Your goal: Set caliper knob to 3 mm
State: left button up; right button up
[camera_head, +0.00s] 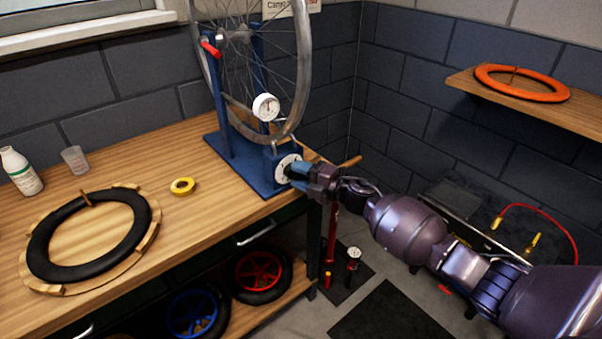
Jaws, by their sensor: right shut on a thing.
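The caliper knob sits in front of a round white dial (286,165) low on the right side of the blue truing stand (226,147). My right gripper (292,172) reaches in from the right and is shut on the knob, which its fingers mostly hide. The dial's marks are too small to read from here. A bicycle wheel (302,70) is mounted upright in the stand, with a white round gauge (266,107) beside its rim. My left gripper is not in view.
On the wooden bench (190,230) are a black tyre on a wooden ring (45,232), yellow tape (183,186), a white bottle (22,171) and a clear cup (75,159). An orange ring (520,92) lies on the right shelf (575,116). A floor pump (333,240) stands below my right arm.

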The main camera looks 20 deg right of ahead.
pick_arm(q)
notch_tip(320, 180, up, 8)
jog(key=p, duration=0.6)
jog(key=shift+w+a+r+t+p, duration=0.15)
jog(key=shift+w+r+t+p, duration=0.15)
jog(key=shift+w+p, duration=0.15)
pick_arm(e)
jog(key=shift+a+r+n+g+h, duration=0.1)
jog(key=shift+n+g+h, duration=0.3)
jog(key=shift+n, duration=0.85)
jog(key=shift+d+r+n+g+h, duration=0.1)
jog(key=shift+n+h, duration=0.65)
jog(key=shift+n, duration=0.55)
jog(key=shift+a+r+n+g+h, duration=0.15)
jog(key=shift+n+h, duration=0.4)
jog(key=shift+n, duration=0.7)
jog(key=shift+f, duration=0.1)
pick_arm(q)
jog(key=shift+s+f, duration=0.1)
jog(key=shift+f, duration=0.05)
pick_arm(e)
jog(key=shift+s, duration=0.1)
jog(key=o, duration=0.9)
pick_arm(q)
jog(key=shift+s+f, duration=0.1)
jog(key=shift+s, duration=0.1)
